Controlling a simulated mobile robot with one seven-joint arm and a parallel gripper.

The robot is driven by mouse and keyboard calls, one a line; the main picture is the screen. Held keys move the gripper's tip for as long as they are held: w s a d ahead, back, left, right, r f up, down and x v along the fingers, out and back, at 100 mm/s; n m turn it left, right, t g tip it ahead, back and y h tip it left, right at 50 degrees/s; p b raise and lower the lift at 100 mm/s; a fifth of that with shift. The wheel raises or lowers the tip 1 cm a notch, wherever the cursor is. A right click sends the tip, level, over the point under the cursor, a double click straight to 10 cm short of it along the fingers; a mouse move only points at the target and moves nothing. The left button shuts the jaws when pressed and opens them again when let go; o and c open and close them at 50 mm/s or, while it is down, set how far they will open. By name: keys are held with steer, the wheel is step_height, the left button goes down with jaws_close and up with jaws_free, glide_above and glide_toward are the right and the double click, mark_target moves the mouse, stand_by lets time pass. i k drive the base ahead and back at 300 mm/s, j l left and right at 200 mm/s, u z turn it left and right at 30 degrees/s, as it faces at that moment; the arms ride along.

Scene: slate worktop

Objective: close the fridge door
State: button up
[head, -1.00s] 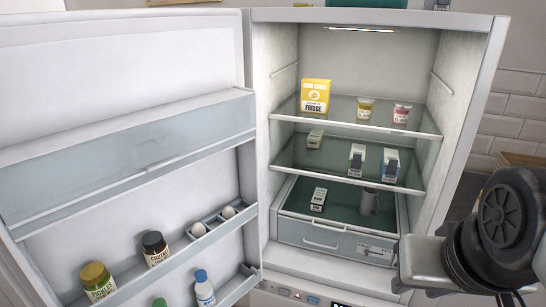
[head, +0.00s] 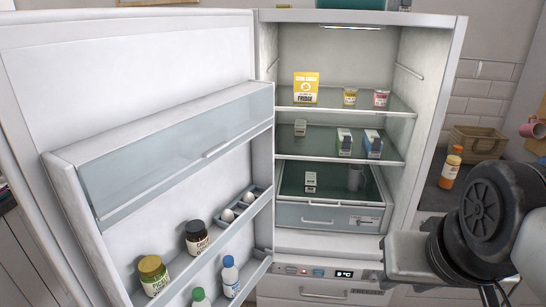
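The fridge (head: 428,110) stands open in the middle of the head view, its lit inside facing me. Its white door (head: 130,62) is swung wide to the left, hinged at the fridge's left side. Jars, bottles and eggs sit in the door's shelves. A part of my arm shows at the lower right, in front of the fridge's right side. My gripper's fingers cannot be made out, so I cannot tell their state. The door's outer face is hidden.
Inside are a yellow box (head: 306,88), small jars and cartons on glass shelves, and a drawer (head: 325,217). A wicker basket (head: 478,145), an orange bottle (head: 450,168) and a pink mug (head: 532,130) are on the right. A freezer drawer (head: 320,291) is below.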

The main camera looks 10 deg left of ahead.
mark_target(96, 104)
steer(key=k+j+z, duration=0.1)
steer(key=j, duration=0.25)
steer(key=k+j+z, duration=0.1)
steer(key=k+j, duration=0.15)
steer(key=k+j+z, duration=0.1)
steer(key=j, duration=0.3)
steer(key=k+j+z, duration=0.1)
steer(key=j, duration=0.25)
steer(key=k+j+z, duration=0.1)
steer(key=j, duration=0.25)
steer(key=k+j+z, duration=0.1)
steer(key=j, duration=0.5)
steer(key=k+j+z, duration=0.15)
steer(key=j, duration=0.3)
steer(key=k+j, duration=0.1)
steer(key=j, duration=0.4)
steer(key=k+j+z, duration=0.15)
steer(key=j, duration=0.8)
steer(key=i+j+u, duration=0.3)
steer(key=k+l, duration=0.05)
steer(key=k, duration=0.05)
